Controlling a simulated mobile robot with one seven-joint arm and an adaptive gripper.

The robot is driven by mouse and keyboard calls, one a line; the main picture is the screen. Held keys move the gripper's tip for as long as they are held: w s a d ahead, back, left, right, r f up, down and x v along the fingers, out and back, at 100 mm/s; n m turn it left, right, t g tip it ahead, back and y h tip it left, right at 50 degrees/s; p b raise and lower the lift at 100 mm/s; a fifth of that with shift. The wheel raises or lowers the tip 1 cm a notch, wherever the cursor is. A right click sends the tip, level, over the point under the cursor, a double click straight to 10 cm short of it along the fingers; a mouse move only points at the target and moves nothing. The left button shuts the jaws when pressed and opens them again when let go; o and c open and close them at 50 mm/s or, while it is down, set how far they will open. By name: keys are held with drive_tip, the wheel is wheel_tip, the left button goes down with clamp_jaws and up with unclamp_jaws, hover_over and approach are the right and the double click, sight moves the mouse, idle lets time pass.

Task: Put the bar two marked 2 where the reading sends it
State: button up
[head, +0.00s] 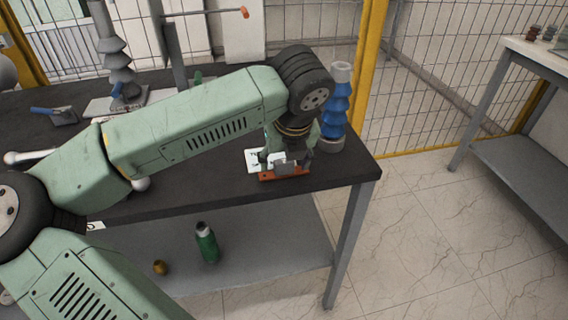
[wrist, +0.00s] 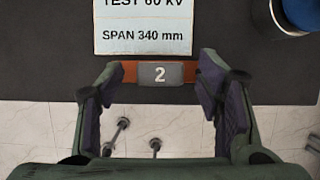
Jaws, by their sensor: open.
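The bar marked 2 (wrist: 160,74) is a copper-coloured strip with a grey block bearing a white 2. It lies near the table's front edge; in the head view its copper strip (head: 285,175) shows below my gripper (head: 284,160). In the wrist view my open gripper (wrist: 158,88) has one finger at each side of the bar, with the grey block between them. Whether the fingers touch the bar is unclear. A white card (wrist: 144,36) just behind the bar reads "TEST 60 kV" and "SPAN 340 mm", its top cut off. It is partly hidden in the head view.
A blue ribbed bushing (head: 336,105) stands at the table's right end, close to my gripper. A grey ribbed bushing (head: 116,60) stands at the back left on a plate. A green bottle (head: 207,243) is on the lower shelf. Mesh fencing runs behind the table.

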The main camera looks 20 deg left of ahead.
drive_tip(key=shift+f, duration=0.15)
clamp_jaws()
idle(0.7)
